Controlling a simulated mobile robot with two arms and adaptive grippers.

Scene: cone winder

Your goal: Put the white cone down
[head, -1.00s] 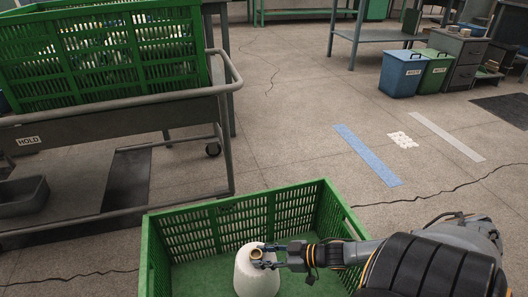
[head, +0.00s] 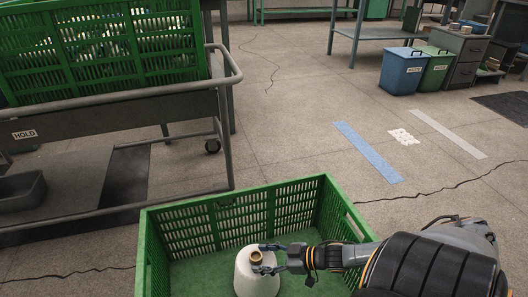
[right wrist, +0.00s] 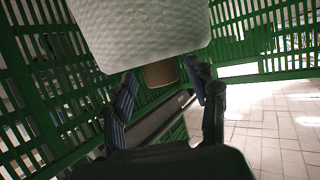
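The white cone (head: 254,277) stands upright inside the green crate (head: 187,207), with its brown tube end (head: 256,257) at the top. The lower part of the cone is cut off by the picture edge. My right gripper (head: 265,258) is at the tube end, one finger on each side of it. The right wrist view shows the white cone (right wrist: 140,30) and its brown tube end between the two fingers of the right gripper (right wrist: 162,88), with gaps on both sides. The right gripper is open. My left gripper is not in view.
A grey cart (head: 110,115) marked HOLD, carrying another green crate (head: 100,50), stands at upper left. Blue (head: 402,72) and green (head: 436,70) waste bins stand at upper right. The floor between is clear, with a blue strip (head: 367,152).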

